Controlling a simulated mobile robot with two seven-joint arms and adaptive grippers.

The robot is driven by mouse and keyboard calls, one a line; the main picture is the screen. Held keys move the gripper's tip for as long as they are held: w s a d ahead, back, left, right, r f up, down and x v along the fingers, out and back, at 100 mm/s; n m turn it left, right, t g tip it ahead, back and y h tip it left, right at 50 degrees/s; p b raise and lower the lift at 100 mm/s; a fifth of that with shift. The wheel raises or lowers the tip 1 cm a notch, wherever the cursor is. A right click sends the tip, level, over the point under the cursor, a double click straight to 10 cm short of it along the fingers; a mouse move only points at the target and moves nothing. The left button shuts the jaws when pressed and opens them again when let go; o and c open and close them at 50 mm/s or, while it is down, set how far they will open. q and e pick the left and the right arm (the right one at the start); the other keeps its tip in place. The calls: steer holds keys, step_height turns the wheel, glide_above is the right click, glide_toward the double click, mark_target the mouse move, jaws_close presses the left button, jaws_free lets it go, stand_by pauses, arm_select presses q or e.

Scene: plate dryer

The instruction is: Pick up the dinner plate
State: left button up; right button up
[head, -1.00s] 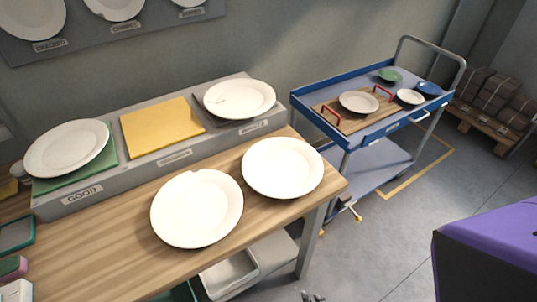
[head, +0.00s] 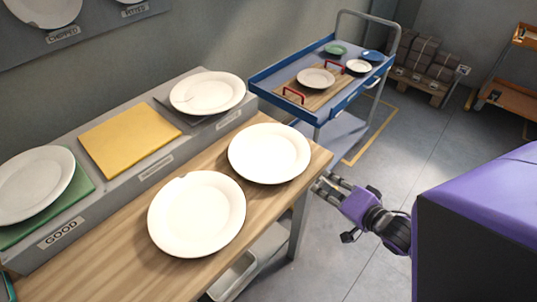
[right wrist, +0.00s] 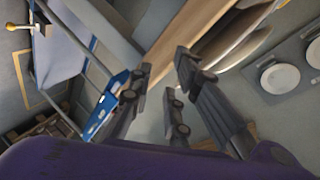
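Two large white plates lie on the wooden table. The nearer plate (head: 197,214) has a small notch in its far rim. The farther plate (head: 269,153) looks whole and lies near the table's right end. I cannot tell which one is meant by the dinner plate. My right gripper (head: 325,184) is just off the table's right end, close to the farther plate but apart from it. Its fingers are spread and empty, as the right wrist view (right wrist: 160,85) also shows. Plates show there nearly edge-on. My left gripper is not in view.
A raised grey shelf behind holds a plate (head: 35,183) on a green mat marked GOOD, a bare yellow mat (head: 130,138) and another plate (head: 207,92). A blue cart (head: 262,92) with a tray and small dishes stands beyond. Floor to the right is open.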

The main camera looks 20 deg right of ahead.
steer(key=m+y, duration=0.1)
steer(key=m, duration=0.1)
glide_toward(309, 153)
steer(key=w+f, duration=0.2)
steer(key=shift+t, duration=0.4)
steer(key=x, duration=0.7)
steer(key=shift+w+a+p, duration=0.25)
steer(key=shift+a+p, duration=0.05)
steer(key=shift+p, duration=0.05)
jaws_close()
steer(key=shift+r, duration=0.2)
